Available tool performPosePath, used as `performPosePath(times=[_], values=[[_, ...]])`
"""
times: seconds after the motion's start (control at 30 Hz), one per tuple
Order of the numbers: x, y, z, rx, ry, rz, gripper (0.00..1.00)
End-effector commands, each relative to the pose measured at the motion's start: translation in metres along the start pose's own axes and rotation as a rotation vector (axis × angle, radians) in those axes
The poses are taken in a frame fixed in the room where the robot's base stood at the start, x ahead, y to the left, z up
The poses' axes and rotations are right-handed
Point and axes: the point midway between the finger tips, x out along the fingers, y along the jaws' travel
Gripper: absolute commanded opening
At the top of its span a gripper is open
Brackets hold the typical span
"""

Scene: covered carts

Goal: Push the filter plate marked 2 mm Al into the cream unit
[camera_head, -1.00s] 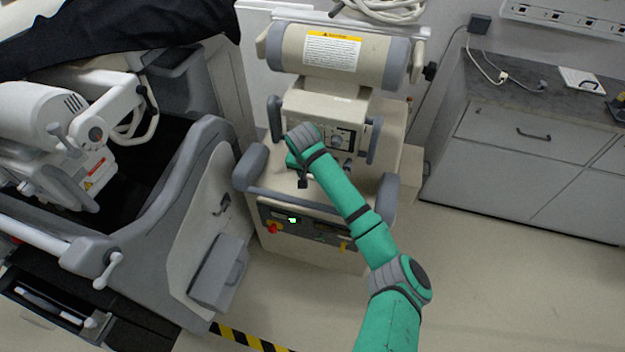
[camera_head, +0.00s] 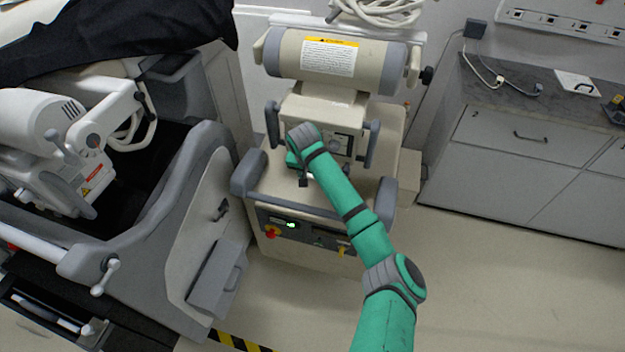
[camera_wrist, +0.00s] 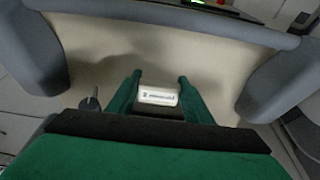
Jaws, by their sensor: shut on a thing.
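The cream unit (camera_head: 312,112) stands in the middle of the head view, with a grey-capped cylinder on top and a box with a dark-framed front panel (camera_head: 341,143) below it. My gripper (camera_wrist: 160,78) is in front of this box, above the unit's cream top. In the wrist view its two green fingers are shut on a small pale plate, the filter plate (camera_wrist: 158,97). My wrist hides the fingers, the plate and part of the panel in the head view, so I cannot tell whether the plate touches the unit.
Grey bumpers (camera_head: 248,172) flank the unit's top. A grey and white machine (camera_head: 200,200) stands close on the left, with black cloth (camera_head: 150,30) behind it. A grey cabinet (camera_head: 520,165) stands at the right. The floor (camera_head: 480,290) at front right is clear.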

Motion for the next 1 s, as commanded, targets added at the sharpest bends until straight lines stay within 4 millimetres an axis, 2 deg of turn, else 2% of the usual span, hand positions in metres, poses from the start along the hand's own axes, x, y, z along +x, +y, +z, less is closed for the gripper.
performPosePath(times=[1.0], values=[[0.006, 0.000, -0.022, 0.000, 0.001, 0.000, 0.00]])
